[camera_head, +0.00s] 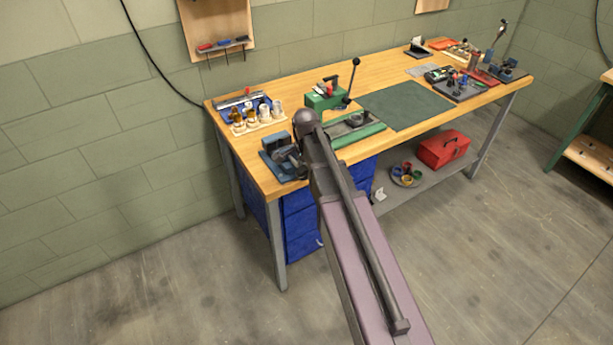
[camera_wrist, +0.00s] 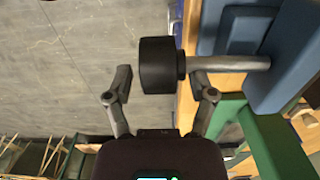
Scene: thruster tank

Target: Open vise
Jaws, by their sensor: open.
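The blue vise (camera_head: 277,141) stands at the near left corner of the wooden workbench, partly hidden by my arm. In the wrist view the vise body (camera_wrist: 290,55) fills the upper right. A grey rod (camera_wrist: 230,63) runs left from it to a thick black knob (camera_wrist: 158,65). My gripper (camera_wrist: 160,78) is open, one finger left of the knob and the other right of it, below the rod. Neither finger is clearly touching; I cannot tell the depth between fingers and knob. In the head view my gripper is mostly hidden behind my arm.
A green base (camera_wrist: 275,145) is close on the right in the wrist view. On the workbench (camera_head: 262,182), a tan rack of bottles (camera_head: 257,122) stands behind the vise, and a green lever machine (camera_head: 355,133) is right of it. A green mat (camera_head: 406,106) lies clear.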

